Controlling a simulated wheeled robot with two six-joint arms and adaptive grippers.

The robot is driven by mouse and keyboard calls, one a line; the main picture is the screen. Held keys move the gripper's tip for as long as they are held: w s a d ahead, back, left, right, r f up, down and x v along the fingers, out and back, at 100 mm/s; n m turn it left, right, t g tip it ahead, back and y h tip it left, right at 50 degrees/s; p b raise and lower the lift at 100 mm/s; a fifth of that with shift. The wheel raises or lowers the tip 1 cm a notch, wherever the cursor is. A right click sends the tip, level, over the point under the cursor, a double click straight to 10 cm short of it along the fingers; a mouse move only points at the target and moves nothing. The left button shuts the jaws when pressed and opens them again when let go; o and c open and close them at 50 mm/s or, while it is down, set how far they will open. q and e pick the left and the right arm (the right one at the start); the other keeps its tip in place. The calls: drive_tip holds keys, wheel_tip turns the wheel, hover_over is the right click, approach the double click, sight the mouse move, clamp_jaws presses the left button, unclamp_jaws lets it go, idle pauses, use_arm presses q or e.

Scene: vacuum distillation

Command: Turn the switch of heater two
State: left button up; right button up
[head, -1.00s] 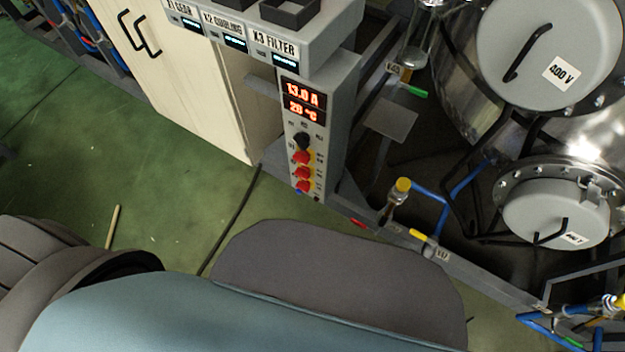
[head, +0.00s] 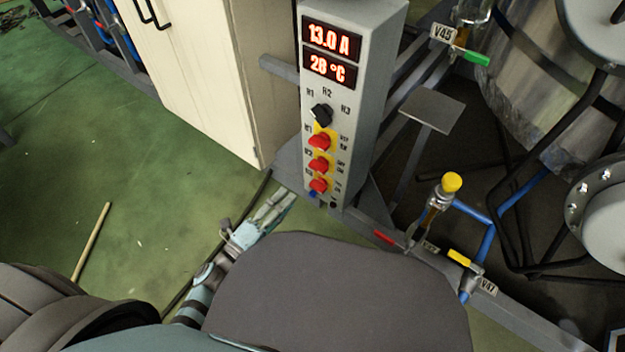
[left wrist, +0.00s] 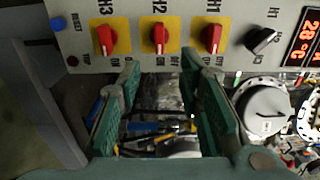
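The heater two switch, a red knob on a yellow plate marked H2, is the middle of three red knobs in the head view (head: 318,165). It also shows in the left wrist view (left wrist: 159,39), its handle in line with the panel's short side. My left gripper (head: 278,203) is beside the panel's lower end, low and to the left of the knobs. In the left wrist view my left gripper (left wrist: 166,76) is open and empty, its fingers on either side of H2's line and apart from the knob. My right gripper is not in view.
The grey control panel (head: 377,75) also has a black selector (head: 321,114), the H1 knob (head: 319,142), the H3 knob (head: 318,185) and a blue reset button (left wrist: 57,24). A beige cabinet (head: 195,75) stands left. Pipes and a yellow-capped valve (head: 452,182) are right.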

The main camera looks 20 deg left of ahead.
sight(315, 170)
use_arm(q)
drive_tip(key=b+x, duration=0.1)
drive_tip(key=x, duration=0.9)
drive_tip(key=shift+w, duration=0.3)
drive_tip(key=shift+w+d+b, duration=0.2)
drive_tip(key=shift+w+b, duration=0.1)
drive_tip(key=shift+w, duration=0.1)
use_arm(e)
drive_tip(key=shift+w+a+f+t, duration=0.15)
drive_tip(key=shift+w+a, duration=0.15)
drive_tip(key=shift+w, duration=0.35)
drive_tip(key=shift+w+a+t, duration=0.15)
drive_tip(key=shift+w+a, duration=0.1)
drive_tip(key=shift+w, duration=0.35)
use_arm(q)
clamp_jaws()
